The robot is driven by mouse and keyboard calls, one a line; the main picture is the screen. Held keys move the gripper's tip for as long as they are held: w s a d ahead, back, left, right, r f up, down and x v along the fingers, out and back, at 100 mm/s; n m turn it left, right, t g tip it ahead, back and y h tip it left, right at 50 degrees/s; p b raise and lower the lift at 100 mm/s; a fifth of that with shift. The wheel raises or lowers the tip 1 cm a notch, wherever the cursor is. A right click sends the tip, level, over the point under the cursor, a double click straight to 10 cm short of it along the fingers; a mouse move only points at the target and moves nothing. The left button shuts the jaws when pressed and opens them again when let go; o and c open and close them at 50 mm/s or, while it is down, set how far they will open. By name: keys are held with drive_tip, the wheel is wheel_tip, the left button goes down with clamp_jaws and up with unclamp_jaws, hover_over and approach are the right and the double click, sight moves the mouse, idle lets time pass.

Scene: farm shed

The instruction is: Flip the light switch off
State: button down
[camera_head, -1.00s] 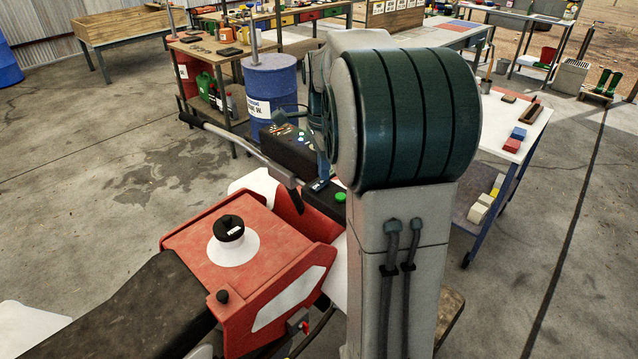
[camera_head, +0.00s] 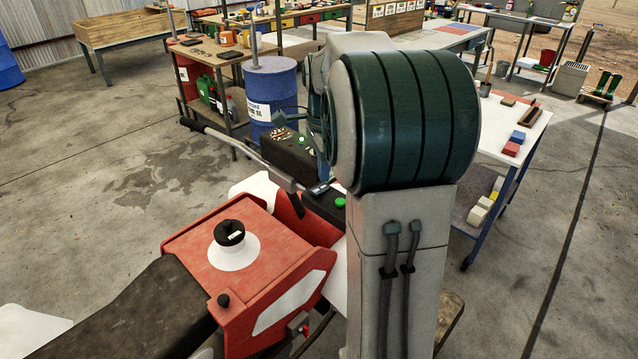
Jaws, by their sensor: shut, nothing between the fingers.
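A red vehicle (camera_head: 240,258) with a black seat (camera_head: 128,305) stands at the lower left. Its handlebar (camera_head: 240,150) runs up to the left. A black box with small coloured buttons (camera_head: 293,152) sits ahead of the bar, partly behind my arm. A green button (camera_head: 340,202) shows on a dark housing right beside my arm. I cannot make out which small part is the light switch. My arm's large green-banded joint and grey column fill the middle right. My gripper cannot be made out; the far end of my arm is hidden behind this joint.
A blue drum (camera_head: 271,98) and a workbench (camera_head: 215,50) with cans stand beyond the vehicle. A white-topped table (camera_head: 525,118) with coloured blocks stands to the right of my arm. The concrete floor is clear at the left and far right.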

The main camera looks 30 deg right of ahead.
sight(323, 187)
wheel_tip(323, 187, up, 5)
drive_tip(key=p, duration=0.3)
drive_tip(key=shift+r+p, duration=0.1)
drive_tip(key=shift+p, duration=0.3)
drive_tip(key=shift+a, duration=0.1)
drive_tip(key=s+a+f+n+t, duration=0.1)
drive_tip(key=s+a+n+t, duration=0.1)
drive_tip(key=s+a+n, duration=0.5)
drive_tip(key=s+a+f+n+t, duration=0.1)
drive_tip(key=s+a+n, duration=0.5)
drive_tip(key=s+n, duration=0.6)
drive_tip(key=shift+a+f+n+t, duration=0.35)
drive_tip(key=shift+a+n+t, duration=0.05)
drive_tip(key=shift+n, duration=0.1)
drive_tip(key=shift+s, duration=0.1)
idle(0.4)
